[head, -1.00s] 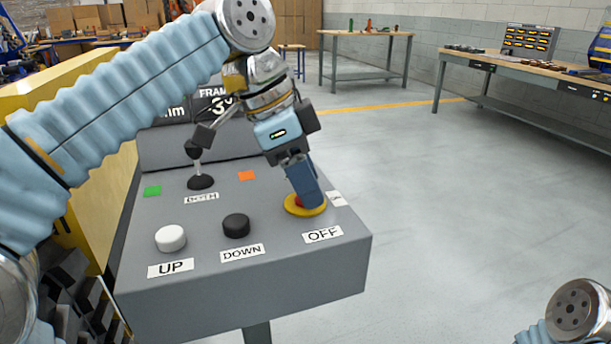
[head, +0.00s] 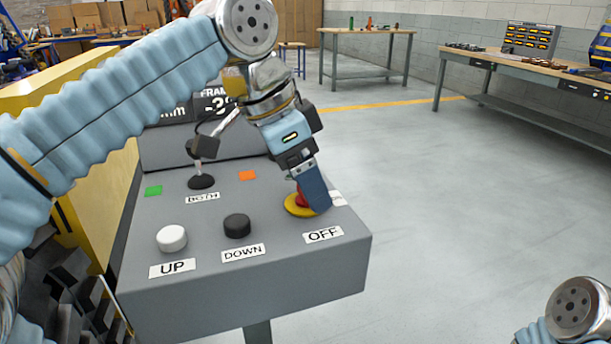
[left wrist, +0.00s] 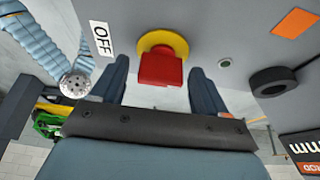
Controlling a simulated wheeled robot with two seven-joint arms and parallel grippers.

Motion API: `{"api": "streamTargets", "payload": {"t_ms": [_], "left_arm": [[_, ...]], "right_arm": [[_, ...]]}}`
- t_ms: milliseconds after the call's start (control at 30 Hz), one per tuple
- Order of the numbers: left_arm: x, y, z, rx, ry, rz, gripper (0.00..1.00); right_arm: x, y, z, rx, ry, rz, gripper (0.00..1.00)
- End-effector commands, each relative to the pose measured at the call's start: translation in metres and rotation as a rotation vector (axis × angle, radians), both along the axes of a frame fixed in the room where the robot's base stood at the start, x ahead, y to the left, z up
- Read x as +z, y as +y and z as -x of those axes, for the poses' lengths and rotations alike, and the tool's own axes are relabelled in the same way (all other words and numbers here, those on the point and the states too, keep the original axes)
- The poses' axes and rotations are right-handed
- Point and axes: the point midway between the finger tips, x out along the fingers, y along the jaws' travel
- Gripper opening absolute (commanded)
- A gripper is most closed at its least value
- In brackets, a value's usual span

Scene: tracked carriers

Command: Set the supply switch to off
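The red switch knob (head: 301,198) sits on a round yellow plate (head: 296,209) at the right of the grey control panel, just behind the OFF label (head: 323,235). My left gripper (head: 318,205) is down at the knob's right side and partly covers it in the head view. In the left wrist view, the red knob (left wrist: 161,70) stands in the gap between two dark blue fingers (left wrist: 160,85), with space on both sides. The left gripper is open there. My right gripper is out of view.
The panel (head: 225,290) also carries a white UP button (head: 171,238), a black DOWN button (head: 237,225) and a black joystick (head: 201,181). A dark ring-shaped part (left wrist: 272,82) shows beside the knob in the wrist view. Floor to the right is clear.

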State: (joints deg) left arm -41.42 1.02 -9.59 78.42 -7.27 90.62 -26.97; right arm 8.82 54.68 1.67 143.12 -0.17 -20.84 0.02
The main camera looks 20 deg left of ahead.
Motion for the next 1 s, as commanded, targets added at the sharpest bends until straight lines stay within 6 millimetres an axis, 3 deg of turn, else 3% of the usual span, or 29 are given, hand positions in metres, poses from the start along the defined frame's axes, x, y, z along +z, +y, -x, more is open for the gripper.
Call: {"api": "streamTargets", "payload": {"t_ms": [267, 700, 1000], "left_arm": [[0.010, 0.003, 0.001, 0.000, -0.002, 0.002, 0.74], [0.108, 0.035, 0.023, 0.001, -0.002, 0.002, 0.74], [0.126, 0.043, 0.029, 0.000, 0.000, 0.000, 0.74]], "right_arm": [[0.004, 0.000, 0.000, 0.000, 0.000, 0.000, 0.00], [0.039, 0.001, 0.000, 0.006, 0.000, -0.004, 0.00], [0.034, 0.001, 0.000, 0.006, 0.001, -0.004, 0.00]]}}
